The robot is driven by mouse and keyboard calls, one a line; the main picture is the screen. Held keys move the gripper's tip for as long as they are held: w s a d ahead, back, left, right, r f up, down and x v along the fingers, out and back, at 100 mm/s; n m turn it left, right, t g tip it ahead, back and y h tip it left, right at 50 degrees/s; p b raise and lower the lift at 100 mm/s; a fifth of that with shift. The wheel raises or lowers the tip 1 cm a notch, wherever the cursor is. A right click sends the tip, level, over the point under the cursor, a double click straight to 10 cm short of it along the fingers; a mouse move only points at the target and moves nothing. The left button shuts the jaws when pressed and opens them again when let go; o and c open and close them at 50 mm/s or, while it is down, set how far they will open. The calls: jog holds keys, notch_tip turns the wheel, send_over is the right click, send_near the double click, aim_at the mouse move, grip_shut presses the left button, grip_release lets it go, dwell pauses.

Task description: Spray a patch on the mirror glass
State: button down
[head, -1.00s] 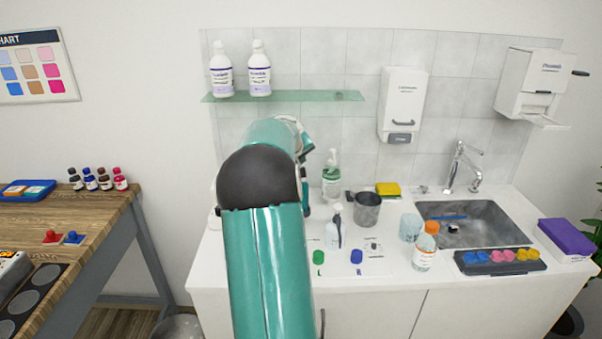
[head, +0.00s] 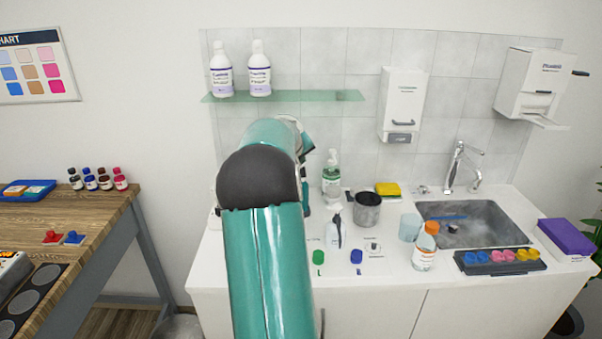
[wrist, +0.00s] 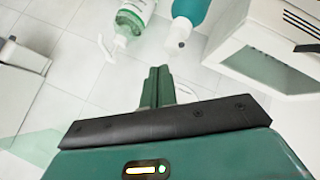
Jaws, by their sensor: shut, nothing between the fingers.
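My gripper (wrist: 158,88) is shut and empty in the wrist view, in front of pale wall tiles. In the head view it is hidden behind my arm. A small pale bottle with a dark grey top (head: 335,232) stands on the white counter; I cannot tell whether it is a sprayer. A green pump bottle (head: 331,178) stands behind it, by the wall. A bottle of green liquid (wrist: 130,20) shows at the top of the wrist view, apart from my fingers. I cannot make out any mirror glass in either view.
A glass shelf (head: 310,96) with two white bottles is on the wall. The counter carries a metal cup (head: 367,210), an orange-capped bottle (head: 425,248), a sponge (head: 387,189) and a dark tray (head: 499,262). The sink (head: 490,215) is at the right. A wooden table (head: 98,215) stands left.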

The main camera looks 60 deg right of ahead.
dwell(0.3)
jog(key=shift+f, duration=0.45)
jog(key=shift+f, duration=0.65)
dwell(0.7)
jog(key=shift+r, duration=1.05)
jog(key=shift+r, duration=0.1)
notch_tip(320, 180, up, 6)
jog(key=shift+f, duration=0.1)
dwell(2.7)
